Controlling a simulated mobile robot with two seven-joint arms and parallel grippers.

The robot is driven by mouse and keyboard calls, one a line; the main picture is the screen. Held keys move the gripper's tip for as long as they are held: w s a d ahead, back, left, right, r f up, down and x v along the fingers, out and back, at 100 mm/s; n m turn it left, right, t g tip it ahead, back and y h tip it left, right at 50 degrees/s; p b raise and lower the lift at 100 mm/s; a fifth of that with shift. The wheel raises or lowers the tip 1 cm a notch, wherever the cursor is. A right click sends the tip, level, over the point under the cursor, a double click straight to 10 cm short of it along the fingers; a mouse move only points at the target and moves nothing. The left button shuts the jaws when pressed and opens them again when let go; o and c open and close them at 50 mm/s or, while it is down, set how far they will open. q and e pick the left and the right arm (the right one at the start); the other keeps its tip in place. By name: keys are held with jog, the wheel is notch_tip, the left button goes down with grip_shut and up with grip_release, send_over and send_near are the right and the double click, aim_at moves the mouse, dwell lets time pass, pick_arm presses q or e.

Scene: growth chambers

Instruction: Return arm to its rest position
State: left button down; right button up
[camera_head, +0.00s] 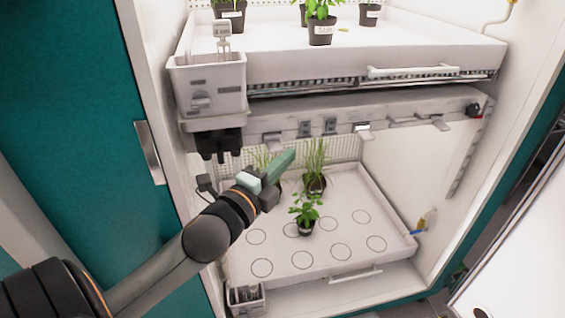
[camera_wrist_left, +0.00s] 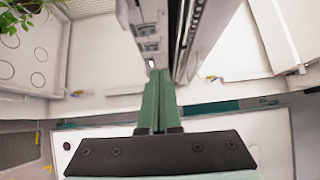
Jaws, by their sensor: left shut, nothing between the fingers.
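My left arm reaches in from the lower left in the head view. Its gripper (camera_head: 283,167) is in front of the opening of the growth chamber, below the upper shelf and above the lower tray as the picture shows it. In the left wrist view the two green fingers (camera_wrist_left: 158,100) lie together, shut with nothing between them. The gripper appears apart from the plants and trays. My right gripper does not show in either view.
The lower tray (camera_head: 345,250) holds a leafy potted plant (camera_head: 305,213) and grassy pots (camera_head: 315,165). The upper shelf (camera_head: 330,68) bears several potted plants. A white bin (camera_head: 208,88) hangs at its left corner. A teal door (camera_head: 75,110) stands left.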

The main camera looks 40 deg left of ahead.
pick_arm(q)
jog(key=shift+s+r, duration=0.1)
jog(key=shift+s, duration=0.3)
notch_tip(320, 180, down, 10)
jog(key=d+f+n+g+p, duration=0.1)
jog(key=d+n+g+p, duration=0.1)
jog(key=n+g+p, duration=0.15)
jog(key=s+d+f+n+g+h+p, duration=0.1)
jog(key=s+d+f+n+g+p, duration=0.1)
jog(key=s+d+f+n, duration=0.3)
jog(key=s+d+f+n+g+h+p, duration=0.2)
jog(key=s+d+f+n, duration=0.4)
jog(key=s+f, duration=0.5)
notch_tip(320, 180, down, 4)
jog(key=shift+d+f+n+g+h, duration=0.1)
jog(key=shift+d+n+g+h, duration=0.2)
jog(key=shift+n+g, duration=0.35)
